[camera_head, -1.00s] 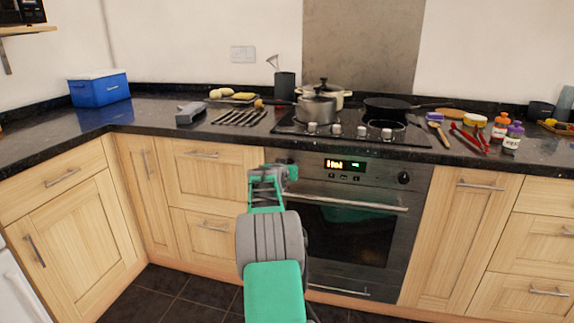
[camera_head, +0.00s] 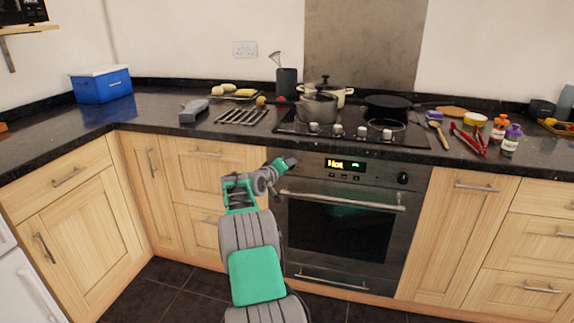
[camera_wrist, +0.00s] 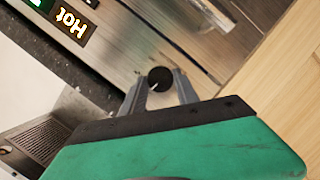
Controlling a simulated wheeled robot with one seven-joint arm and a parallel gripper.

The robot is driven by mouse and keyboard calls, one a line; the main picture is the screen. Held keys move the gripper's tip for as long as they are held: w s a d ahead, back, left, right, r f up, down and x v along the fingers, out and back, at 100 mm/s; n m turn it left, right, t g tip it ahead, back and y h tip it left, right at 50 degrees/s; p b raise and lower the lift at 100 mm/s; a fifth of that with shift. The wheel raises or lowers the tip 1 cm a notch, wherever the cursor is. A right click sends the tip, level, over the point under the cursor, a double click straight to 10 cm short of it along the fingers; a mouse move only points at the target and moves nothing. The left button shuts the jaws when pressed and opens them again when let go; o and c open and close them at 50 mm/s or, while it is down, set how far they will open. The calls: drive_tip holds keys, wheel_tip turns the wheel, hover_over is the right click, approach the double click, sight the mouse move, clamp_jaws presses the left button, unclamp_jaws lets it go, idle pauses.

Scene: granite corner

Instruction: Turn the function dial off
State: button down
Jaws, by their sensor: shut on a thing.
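The oven (camera_head: 340,215) has a steel front under the worktop. Its lit display (camera_head: 345,164) reads "Hot"; this also shows in the wrist view (camera_wrist: 72,22). My gripper (camera_head: 289,162) is at the left end of the control panel. In the wrist view its two fingers (camera_wrist: 160,88) are on either side of a round black dial (camera_wrist: 160,79) with a pale mark, shut on it. My gripper hides this left dial in the head view. Another black dial (camera_head: 403,178) sits at the right end of the panel, untouched.
The oven door handle (camera_head: 345,197) runs just below the panel, close to my gripper. Hob knobs (camera_head: 338,130) line the worktop edge above. Wooden cupboards (camera_head: 205,175) flank the oven. The floor (camera_head: 170,290) in front looks clear.

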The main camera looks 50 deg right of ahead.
drive_tip(key=shift+n+h, duration=0.3)
drive_tip(key=shift+n, duration=0.1)
idle(0.3)
drive_tip(key=c, duration=0.9)
unclamp_jaws()
drive_tip(key=p+v, duration=0.1)
drive_tip(key=v, duration=0.6)
drive_tip(key=shift+a, duration=0.4)
